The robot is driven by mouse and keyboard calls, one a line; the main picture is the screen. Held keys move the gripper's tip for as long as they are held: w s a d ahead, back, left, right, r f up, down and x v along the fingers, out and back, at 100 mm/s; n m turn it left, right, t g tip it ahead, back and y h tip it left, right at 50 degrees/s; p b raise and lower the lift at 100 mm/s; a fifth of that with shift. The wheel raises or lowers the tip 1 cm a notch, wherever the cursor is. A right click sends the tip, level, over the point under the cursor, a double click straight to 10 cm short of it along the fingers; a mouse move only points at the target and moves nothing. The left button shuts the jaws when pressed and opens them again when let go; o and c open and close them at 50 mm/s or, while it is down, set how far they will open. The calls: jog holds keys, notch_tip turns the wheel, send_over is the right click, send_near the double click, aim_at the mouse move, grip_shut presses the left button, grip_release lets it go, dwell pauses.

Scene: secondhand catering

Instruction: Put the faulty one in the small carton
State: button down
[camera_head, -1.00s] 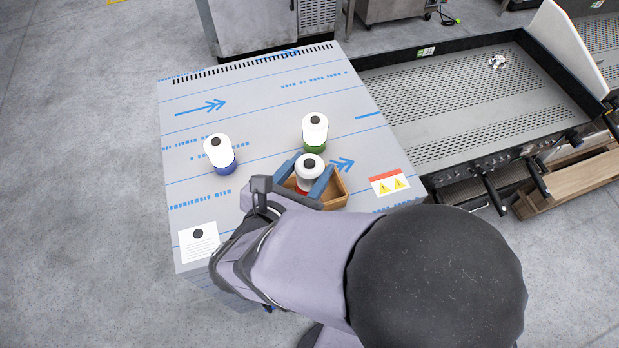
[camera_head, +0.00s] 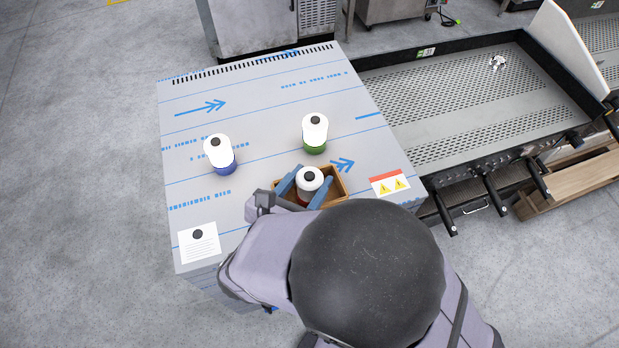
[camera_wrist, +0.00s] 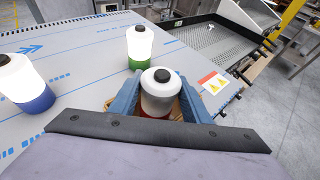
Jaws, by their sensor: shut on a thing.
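A lamp-like bottle with a dull greyish-white body, black cap and red base (camera_head: 309,182) is held between the two blue fingers of my gripper (camera_head: 305,190). It is upright within the outline of the small brown carton (camera_head: 338,178); its base is mostly hidden, and I cannot tell whether it rests on the carton floor. In the wrist view the held bottle (camera_wrist: 158,98) looks dimmer than the other two. A bright white bottle with a blue base (camera_head: 218,152) stands to the left. Another bright one with a green base (camera_head: 315,132) stands behind the carton.
The grey worktop (camera_head: 255,120) with blue arrow print is clear at the back and left. A white note (camera_head: 198,243) lies at the front left, a red-and-yellow warning label (camera_head: 390,185) at the right. A perforated griddle unit (camera_head: 455,105) adjoins on the right.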

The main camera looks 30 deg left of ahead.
jog(key=c, duration=1)
grip_release()
jog(key=shift+r+p, duration=0.25)
jog(key=shift+p, duration=0.05)
jog(key=shift+s, duration=0.4)
jog(key=b+v, duration=0.1)
jog(key=v, duration=0.5)
jog(key=shift+s+r, duration=0.25)
jog(key=shift+s, duration=0.05)
